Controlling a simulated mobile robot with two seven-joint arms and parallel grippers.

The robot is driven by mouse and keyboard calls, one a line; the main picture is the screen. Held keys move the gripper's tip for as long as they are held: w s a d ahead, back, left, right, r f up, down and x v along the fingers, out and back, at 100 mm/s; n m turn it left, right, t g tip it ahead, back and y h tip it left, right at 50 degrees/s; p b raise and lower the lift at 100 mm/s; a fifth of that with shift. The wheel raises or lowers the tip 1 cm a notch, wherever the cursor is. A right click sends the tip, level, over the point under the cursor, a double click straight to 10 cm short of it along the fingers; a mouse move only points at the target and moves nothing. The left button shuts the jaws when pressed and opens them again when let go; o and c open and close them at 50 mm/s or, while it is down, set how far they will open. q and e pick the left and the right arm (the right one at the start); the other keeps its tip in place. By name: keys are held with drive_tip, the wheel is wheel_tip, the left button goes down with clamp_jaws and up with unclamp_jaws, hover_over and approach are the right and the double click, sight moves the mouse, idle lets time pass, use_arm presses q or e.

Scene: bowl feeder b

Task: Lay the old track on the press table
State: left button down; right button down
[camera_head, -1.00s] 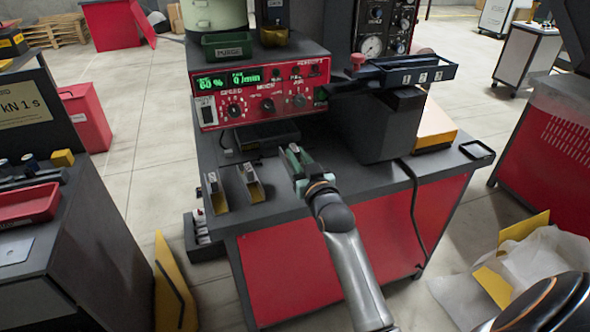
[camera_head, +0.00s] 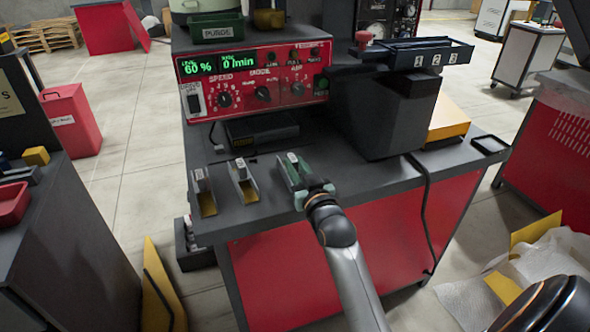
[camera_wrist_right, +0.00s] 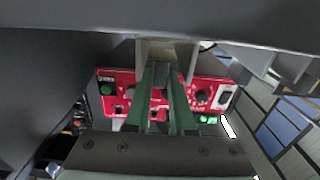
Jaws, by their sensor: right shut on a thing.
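My right gripper (camera_head: 308,187), with green fingers, is shut on a narrow grey track (camera_head: 292,160) at the front of the grey-topped table (camera_head: 370,185). I cannot tell whether the track touches the tabletop. Two similar tracks with gold-coloured inner faces, a left one (camera_head: 203,190) and a middle one (camera_head: 243,180), lie to its left. The pictures do not show which table is the press table. My left gripper is not in view.
A red control box (camera_head: 255,82) with a lit display stands behind the tracks. A dark block (camera_head: 400,115) stands right of them, with a black cable (camera_head: 424,205) over the table's front. A separate dark bench (camera_head: 75,240) with a red tray (camera_head: 13,203) stands at left.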

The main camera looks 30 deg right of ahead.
drive_tip(key=shift+r, duration=0.1)
drive_tip(key=c, duration=1.2)
unclamp_jaws()
drive_tip(key=shift+f, duration=0.2)
drive_tip(key=shift+c, duration=0.2)
drive_tip(key=o, duration=0.5)
drive_tip(key=shift+r, duration=0.2)
